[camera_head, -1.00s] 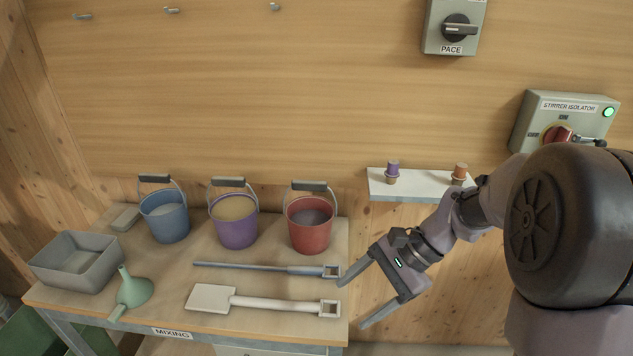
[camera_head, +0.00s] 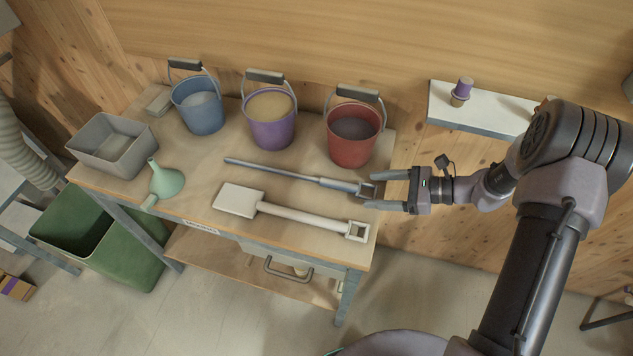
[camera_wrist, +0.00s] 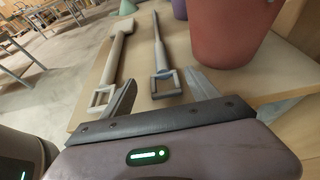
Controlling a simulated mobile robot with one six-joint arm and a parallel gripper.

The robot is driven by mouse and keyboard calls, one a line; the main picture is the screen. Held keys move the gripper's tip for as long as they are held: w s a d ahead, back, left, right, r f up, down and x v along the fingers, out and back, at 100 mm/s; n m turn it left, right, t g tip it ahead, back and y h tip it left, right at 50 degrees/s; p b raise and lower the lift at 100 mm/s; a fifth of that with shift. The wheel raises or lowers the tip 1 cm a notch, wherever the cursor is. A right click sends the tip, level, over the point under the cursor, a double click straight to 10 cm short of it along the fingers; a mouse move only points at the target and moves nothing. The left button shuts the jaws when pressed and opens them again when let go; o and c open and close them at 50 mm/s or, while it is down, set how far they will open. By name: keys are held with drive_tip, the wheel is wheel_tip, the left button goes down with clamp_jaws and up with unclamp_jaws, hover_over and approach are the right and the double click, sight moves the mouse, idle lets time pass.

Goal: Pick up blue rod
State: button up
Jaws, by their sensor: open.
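The blue rod (camera_head: 290,173) lies on the table, a long thin blue-grey bar with a square loop handle at its right end. It also shows in the wrist view (camera_wrist: 160,50), pointing away from me. My gripper (camera_head: 372,190) is open at the table's right edge, with its fingers pointing left at the loop handle. In the wrist view, the handle (camera_wrist: 166,84) lies between and just beyond my two fingertips (camera_wrist: 163,84). I cannot tell whether a finger touches it.
A white paddle (camera_head: 300,214) lies parallel, nearer the table's front edge. A red bucket (camera_head: 352,148) stands close behind the handle, with purple (camera_head: 270,125) and blue (camera_head: 200,110) buckets further left. A green funnel (camera_head: 166,182) and a grey tub (camera_head: 112,150) stand at the left.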

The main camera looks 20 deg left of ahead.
sight(360, 189)
drive_tip(key=a+f, duration=0.1)
drive_tip(key=a+f+b, duration=0.1)
drive_tip(key=a, duration=0.1)
drive_tip(key=shift+w, duration=0.3)
drive_tip(key=shift+a, duration=0.25)
clamp_jaws()
